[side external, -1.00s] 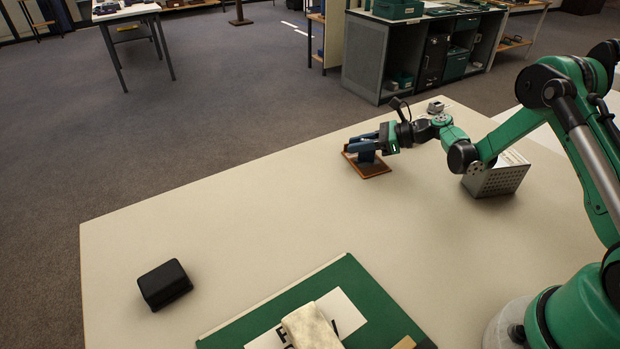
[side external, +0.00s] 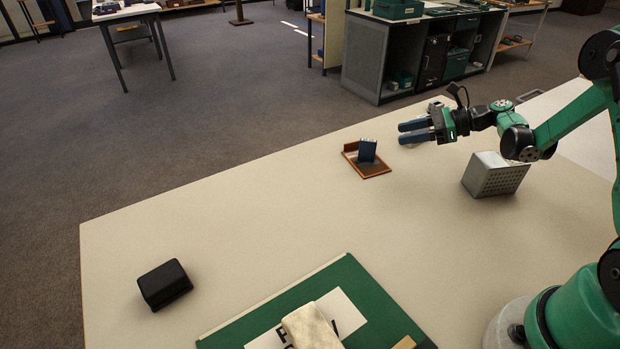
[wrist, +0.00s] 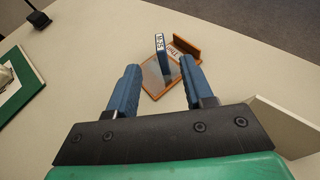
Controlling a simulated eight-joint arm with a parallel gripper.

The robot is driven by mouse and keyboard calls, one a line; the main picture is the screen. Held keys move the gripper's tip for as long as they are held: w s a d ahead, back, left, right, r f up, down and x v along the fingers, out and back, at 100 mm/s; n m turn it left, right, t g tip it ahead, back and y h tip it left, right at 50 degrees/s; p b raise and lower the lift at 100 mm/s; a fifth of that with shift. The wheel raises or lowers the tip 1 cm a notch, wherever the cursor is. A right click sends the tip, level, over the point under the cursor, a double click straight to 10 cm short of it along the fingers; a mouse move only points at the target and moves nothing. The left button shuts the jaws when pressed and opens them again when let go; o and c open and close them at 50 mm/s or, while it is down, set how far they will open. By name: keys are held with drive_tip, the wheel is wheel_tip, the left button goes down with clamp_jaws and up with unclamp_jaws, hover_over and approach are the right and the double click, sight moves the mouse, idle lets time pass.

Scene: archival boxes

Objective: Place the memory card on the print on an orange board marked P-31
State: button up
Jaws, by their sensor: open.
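The memory card (side external: 367,150) is a small blue slab with a white label on its edge. It stands upright on the grey print (wrist: 152,76) lying on the orange-brown board (side external: 378,174). The card also shows in the wrist view (wrist: 160,46), above the print. The board has a raised ledge (wrist: 185,48) with a white label, which I cannot read clearly. My gripper (side external: 401,133) is open and empty, apart from the card, above and to the right of it. In the wrist view its two blue fingers (wrist: 159,72) point toward the board with a gap between them.
A perforated grey metal box (side external: 492,180) stands right of the board. A black box (side external: 164,284) sits at the table's left. A green board (side external: 357,290) with a lettered white sheet and a cream block (side external: 312,328) lies at the front. The middle of the table is clear.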

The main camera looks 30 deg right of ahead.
drive_tip(key=shift+s+d+r, duration=0.2)
drive_tip(key=shift+s+d, duration=0.15)
drive_tip(key=shift+s+r, duration=0.1)
drive_tip(key=shift+r, duration=0.1)
drive_tip(key=s+a+r+n+g+h, duration=0.1)
drive_tip(key=s+a+r+n+h, duration=0.2)
drive_tip(key=a+n, duration=0.4)
drive_tip(key=s+a+r+n+g+h, duration=0.1)
drive_tip(key=s+a+r+n+h, duration=0.2)
drive_tip(key=n, duration=1.7)
drive_tip(key=s+a+h, duration=0.3)
drive_tip(key=s+a, duration=0.1)
drive_tip(key=s, duration=0.1)
drive_tip(key=shift+s+a+r+h, duration=0.15)
drive_tip(key=shift+s+r+h, duration=0.15)
drive_tip(key=shift+r, duration=0.1)
